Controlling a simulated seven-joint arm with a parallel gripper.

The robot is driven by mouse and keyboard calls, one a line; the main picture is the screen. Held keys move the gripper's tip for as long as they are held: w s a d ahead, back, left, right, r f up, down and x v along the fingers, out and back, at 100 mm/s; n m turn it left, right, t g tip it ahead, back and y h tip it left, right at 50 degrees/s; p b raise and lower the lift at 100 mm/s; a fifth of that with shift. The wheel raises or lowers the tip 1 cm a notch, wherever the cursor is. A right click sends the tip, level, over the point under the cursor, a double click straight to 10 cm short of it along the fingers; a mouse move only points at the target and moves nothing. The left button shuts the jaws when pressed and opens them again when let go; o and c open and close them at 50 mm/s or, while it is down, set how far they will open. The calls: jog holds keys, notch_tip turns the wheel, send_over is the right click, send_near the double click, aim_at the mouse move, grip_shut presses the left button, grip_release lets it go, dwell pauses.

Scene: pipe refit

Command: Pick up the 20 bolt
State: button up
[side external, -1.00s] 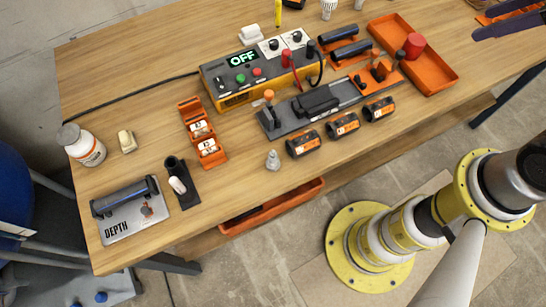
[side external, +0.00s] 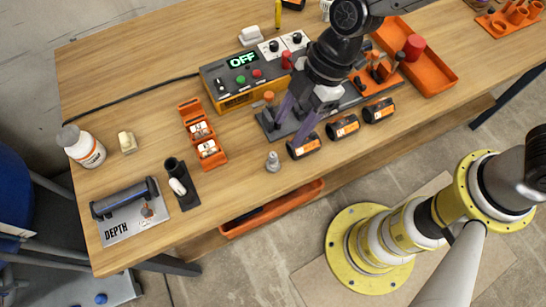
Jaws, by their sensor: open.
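No label reading 20 is legible, so I cannot tell for certain which thing is the 20 bolt. A small grey bolt-like piece (side external: 272,161) stands on the table near its front edge. My gripper (side external: 288,132) is open, with its two purple fingers pointing down above the table. It is to the upper right of the grey piece, over the near end of the dark clamp fixture (side external: 265,126) and beside the leftmost black coupling (side external: 303,147). The fingers look empty. My wrist hides much of the fixture.
Two more black couplings (side external: 343,126) lie to the right. A control box (side external: 240,85) showing OFF stands behind. An orange holder (side external: 203,135), a black stand (side external: 183,184) and a DEPTH gauge plate (side external: 128,226) are left. An orange tray (side external: 430,72) is at right.

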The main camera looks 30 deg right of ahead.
aim_at(274, 154)
jog(key=x, duration=1)
jog(key=shift+a+f, duration=0.15)
jog(key=shift+f, duration=0.05)
grip_shut()
